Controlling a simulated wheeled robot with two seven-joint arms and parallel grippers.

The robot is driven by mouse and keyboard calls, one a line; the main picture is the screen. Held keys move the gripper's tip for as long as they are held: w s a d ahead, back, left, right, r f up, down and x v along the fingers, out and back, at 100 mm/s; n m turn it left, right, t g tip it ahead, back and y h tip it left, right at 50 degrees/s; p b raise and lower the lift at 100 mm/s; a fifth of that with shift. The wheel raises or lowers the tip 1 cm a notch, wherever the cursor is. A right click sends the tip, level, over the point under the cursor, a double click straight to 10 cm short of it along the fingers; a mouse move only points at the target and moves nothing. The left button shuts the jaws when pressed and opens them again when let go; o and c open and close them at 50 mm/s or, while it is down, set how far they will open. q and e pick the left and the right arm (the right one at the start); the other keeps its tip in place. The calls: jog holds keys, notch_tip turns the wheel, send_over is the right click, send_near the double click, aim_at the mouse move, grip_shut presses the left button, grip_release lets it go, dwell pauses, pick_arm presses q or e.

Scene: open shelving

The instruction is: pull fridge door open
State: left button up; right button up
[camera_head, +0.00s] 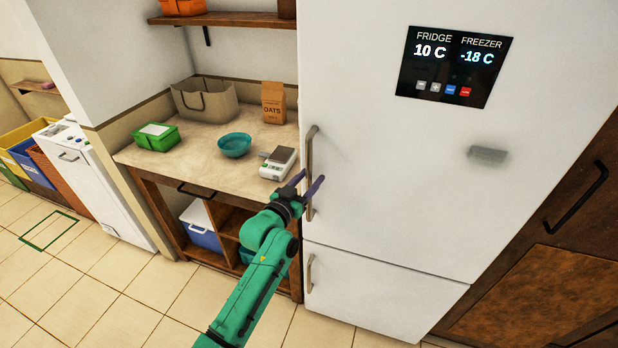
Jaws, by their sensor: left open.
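The white fridge door (400,180) is closed and fills the middle of the head view. A long vertical metal handle (310,158) runs along its left edge. My left gripper (309,181) is open at the lower part of this handle, with one finger on each side of it in the picture. I cannot tell whether the fingers touch the handle. A display panel (455,66) on the door reads fridge 10 C and freezer -18 C. Below is the freezer drawer (375,290) with its own short handle (310,273). My right gripper is not in view.
A counter (200,160) left of the fridge bears a kitchen scale (278,163), a teal bowl (234,145), a green box (156,136), a bag (205,100) and oats (273,102). A wooden cabinet (545,240) stands right. Tiled floor (110,290) is clear at left.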

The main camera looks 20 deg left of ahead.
pick_arm(q)
jog(key=shift+s, duration=0.1)
grip_shut()
dwell(1.2)
